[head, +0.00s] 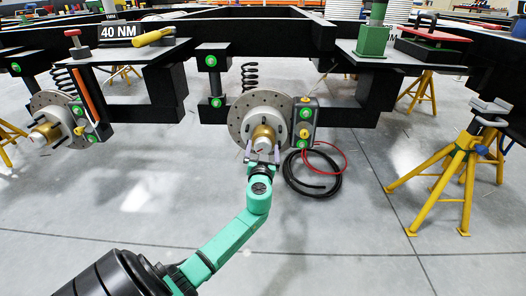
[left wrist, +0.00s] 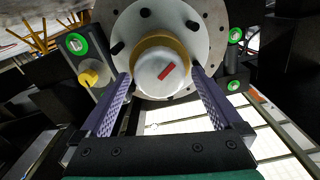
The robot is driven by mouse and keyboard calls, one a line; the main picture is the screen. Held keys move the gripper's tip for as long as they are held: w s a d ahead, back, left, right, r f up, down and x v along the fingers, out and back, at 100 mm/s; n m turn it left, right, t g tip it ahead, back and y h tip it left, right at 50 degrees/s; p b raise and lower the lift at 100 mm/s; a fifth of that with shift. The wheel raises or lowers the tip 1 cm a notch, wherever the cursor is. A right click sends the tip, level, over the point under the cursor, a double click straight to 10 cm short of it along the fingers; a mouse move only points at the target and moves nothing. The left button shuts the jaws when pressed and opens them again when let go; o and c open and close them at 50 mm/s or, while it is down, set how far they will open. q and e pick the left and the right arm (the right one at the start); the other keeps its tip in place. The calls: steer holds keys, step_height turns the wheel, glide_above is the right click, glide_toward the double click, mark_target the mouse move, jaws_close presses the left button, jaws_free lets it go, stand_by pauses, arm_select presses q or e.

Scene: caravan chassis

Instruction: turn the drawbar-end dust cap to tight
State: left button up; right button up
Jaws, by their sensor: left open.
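A silver dust cap (left wrist: 160,72) with a red mark and a brass-coloured collar stands at the hub centre in the left wrist view. Its red mark slants up to the right. In the head view this cap (head: 264,146) is on the middle hub (head: 240,122). My left gripper (head: 262,156) is open just below and in front of it, its fingers (left wrist: 161,90) either side of the cap, with gaps visible. A second hub with a similar cap (head: 40,134) is at the left. I cannot tell from labels which is the drawbar end. My right gripper is not in view.
A box with green buttons and a yellow knob (head: 304,127) stands beside the middle hub. Black and red cables (head: 312,180) lie coiled on the floor. A yellow stand (head: 455,170) is at the right. The black chassis beam (head: 260,40) runs above. The front floor is clear.

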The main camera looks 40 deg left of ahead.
arm_select(q)
steer(key=c, duration=1.3)
